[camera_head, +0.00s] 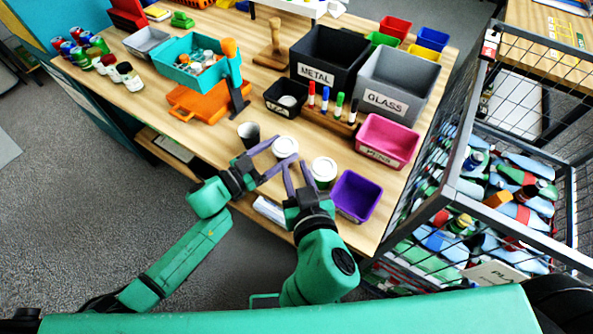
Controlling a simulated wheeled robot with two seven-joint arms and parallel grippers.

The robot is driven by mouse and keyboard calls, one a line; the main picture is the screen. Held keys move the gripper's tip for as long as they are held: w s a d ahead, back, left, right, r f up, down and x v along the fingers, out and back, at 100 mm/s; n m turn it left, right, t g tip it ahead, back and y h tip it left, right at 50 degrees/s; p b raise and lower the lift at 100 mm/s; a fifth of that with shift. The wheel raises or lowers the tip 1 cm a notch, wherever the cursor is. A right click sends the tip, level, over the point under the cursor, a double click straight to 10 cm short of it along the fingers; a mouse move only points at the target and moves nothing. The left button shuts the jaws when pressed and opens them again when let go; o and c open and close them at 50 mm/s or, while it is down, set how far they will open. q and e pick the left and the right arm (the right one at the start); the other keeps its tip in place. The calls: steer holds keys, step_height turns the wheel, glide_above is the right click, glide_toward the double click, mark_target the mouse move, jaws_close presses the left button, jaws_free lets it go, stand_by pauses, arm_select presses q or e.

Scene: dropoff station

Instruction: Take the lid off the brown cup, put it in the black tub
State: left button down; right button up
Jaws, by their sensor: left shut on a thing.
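A cup with a white lid (285,146) stands near the front of the table; its body is mostly hidden, so its brown colour is hard to confirm. My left gripper (279,153) has its fingers around this cup and is shut on it. My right gripper (297,164) is open and empty, its fingertips just in front of and right of the lid. The small black tub (270,104) stands behind, with a whitish round thing (288,101) inside.
A dark open cup (248,132) is left of the held cup, and another white-lidded cup (323,168) is to the right. A purple bin (356,196) and a pink bin (387,142) stand at the right. Marker pens (325,99) stand beside the tub.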

arm_select(q)
steer(key=shift+w, duration=0.1)
steer(key=shift+c, duration=1.4)
jaws_free()
steer(key=shift+f, duration=0.1)
steer(key=shift+o, duration=1.4)
